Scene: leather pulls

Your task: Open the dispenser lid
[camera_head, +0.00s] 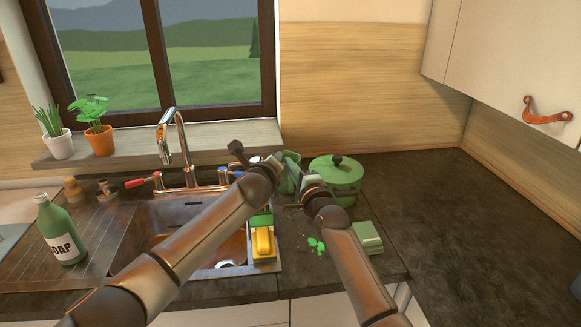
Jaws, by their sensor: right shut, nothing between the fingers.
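I cannot tell for sure which thing is the dispenser. A green pot-like container (338,180) with a round lid (335,168) and dark knob stands on the counter right of the sink; its lid looks seated. A smaller green object (291,170) stands left of it, partly hidden by my arms. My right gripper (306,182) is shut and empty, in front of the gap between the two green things. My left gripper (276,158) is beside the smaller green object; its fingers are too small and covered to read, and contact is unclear.
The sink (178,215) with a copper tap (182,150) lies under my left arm. A yellow and green item (263,240) sits at its right edge. A green block (368,237) lies on the counter. A soap bottle (60,230) stands left. The right counter (450,220) is clear.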

